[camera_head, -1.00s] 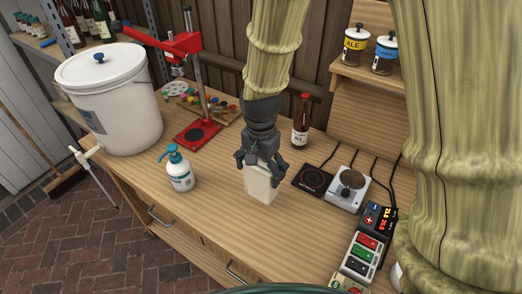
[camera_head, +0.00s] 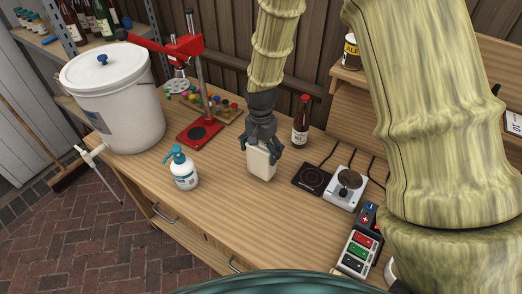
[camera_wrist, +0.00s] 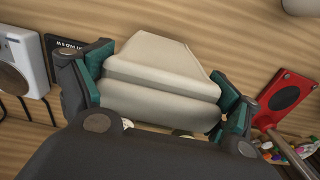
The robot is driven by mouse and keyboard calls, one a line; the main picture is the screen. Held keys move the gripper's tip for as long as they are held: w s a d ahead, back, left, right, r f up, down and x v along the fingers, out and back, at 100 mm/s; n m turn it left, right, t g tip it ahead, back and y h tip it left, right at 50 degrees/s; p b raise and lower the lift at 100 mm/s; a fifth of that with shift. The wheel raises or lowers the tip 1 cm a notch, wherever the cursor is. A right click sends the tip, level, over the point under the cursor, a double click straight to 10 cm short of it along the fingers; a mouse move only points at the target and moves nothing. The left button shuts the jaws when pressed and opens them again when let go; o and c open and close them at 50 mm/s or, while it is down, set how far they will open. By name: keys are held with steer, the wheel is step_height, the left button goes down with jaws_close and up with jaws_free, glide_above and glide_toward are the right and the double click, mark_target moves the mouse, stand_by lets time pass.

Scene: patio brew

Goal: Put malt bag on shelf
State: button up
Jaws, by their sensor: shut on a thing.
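The malt bag (camera_head: 261,164) is a small cream-coloured block-shaped bag, upright in the head view. My gripper (camera_head: 261,141) is shut on its top from above. In the wrist view the bag (camera_wrist: 160,80) fills the space between the two teal-padded fingers, one at each side. I cannot tell whether its bottom touches the table. A wooden shelf (camera_head: 362,82) stands at the back right of the head view, partly hidden behind my arm.
A brown bottle (camera_head: 300,124) stands just right of my gripper. A black scale (camera_head: 311,178) and a white device (camera_head: 345,188) lie to the right. A pump bottle (camera_head: 183,172), red capper (camera_head: 200,131) and white bucket (camera_head: 113,105) stand left.

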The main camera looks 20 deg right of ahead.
steer(key=shift+w+f, duration=0.2)
steer(key=shift+f, duration=0.55)
steer(key=o, duration=1)
steer(key=shift+f, duration=0.15)
steer(key=shift+o, duration=0.9)
steer(key=shift+s, duration=0.1)
steer(key=shift+r, duration=0.2)
